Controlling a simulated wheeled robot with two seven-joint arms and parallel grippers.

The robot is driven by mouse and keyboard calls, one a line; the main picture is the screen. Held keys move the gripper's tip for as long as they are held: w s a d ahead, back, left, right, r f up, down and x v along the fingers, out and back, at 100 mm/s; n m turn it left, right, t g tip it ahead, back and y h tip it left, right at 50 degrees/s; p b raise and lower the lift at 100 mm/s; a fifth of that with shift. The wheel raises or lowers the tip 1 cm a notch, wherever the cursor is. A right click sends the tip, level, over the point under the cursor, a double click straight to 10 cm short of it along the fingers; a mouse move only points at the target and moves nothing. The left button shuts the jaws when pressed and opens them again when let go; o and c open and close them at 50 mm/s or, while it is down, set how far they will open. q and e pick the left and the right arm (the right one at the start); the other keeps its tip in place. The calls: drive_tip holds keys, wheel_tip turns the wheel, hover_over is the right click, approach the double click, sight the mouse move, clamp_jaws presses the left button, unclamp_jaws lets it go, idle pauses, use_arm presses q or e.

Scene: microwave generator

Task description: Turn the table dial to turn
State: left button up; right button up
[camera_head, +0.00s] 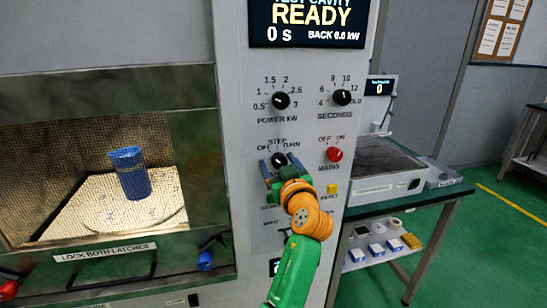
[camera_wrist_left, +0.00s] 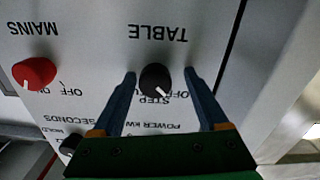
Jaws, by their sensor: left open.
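The table dial is a small black knob (camera_head: 279,159) on the pale control panel, with OFF, STEP and TURN printed around it. In the left wrist view the knob (camera_wrist_left: 155,79) sits under the word TABLE, upside down, and its white mark points toward STEP. My left gripper (camera_head: 277,160) is open at the dial. In the left wrist view its two blue fingers (camera_wrist_left: 160,73) stand on either side of the knob, with a gap on each side. TURN is hidden there by a finger. My right gripper is not in view.
Power (camera_head: 281,100) and seconds (camera_head: 342,97) knobs sit above, and the red mains knob (camera_head: 334,154) is close to the right. A yellow button (camera_head: 332,189) is below it. At left is a cavity with a blue cup (camera_head: 131,174). A side table (camera_head: 440,192) stands right.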

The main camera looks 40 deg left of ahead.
use_arm(q)
drive_tip(key=shift+s+d, duration=0.1)
drive_tip(key=shift+d, duration=0.1)
drive_tip(key=shift+d+r, duration=0.1)
drive_tip(key=shift+d, duration=0.15)
drive_tip(key=shift+c, duration=0.7)
drive_tip(key=shift+d, duration=0.1)
drive_tip(key=c, duration=0.4)
clamp_jaws()
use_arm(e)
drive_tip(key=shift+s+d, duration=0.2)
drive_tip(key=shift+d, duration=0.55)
